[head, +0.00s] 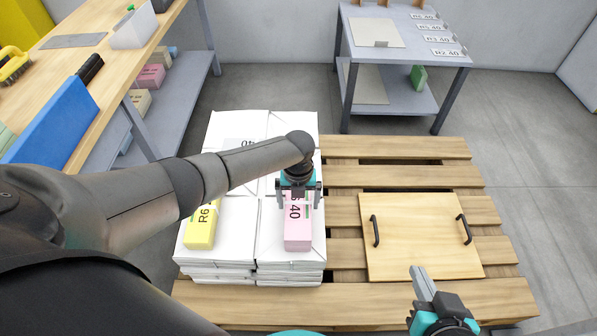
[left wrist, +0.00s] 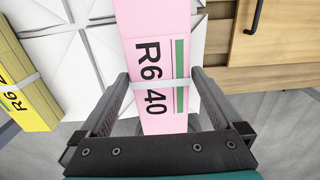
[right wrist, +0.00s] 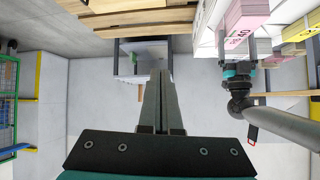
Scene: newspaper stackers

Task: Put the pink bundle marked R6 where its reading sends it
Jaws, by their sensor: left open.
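The pink bundle (head: 298,238) lies on the white paper stacks (head: 222,265) on the pallet, under my left gripper (head: 300,203). In the left wrist view the pink bundle (left wrist: 155,60) reads R6 40, with a green stripe and a pale strap. My left gripper (left wrist: 160,76) is open, with one finger on each side of the bundle; I cannot tell whether they touch it. A yellow bundle (head: 201,226) marked R6 lies to its left. My right gripper (head: 422,283) is shut and empty at the lower right; its fingers meet in the right wrist view (right wrist: 160,78).
A wooden board with two black handles (head: 420,238) lies on the pallet (head: 350,318). A grey table (head: 440,62) at the back carries several label cards (head: 437,40); a green bundle (head: 418,77) sits on its lower shelf. A wooden workbench (head: 98,55) stands left.

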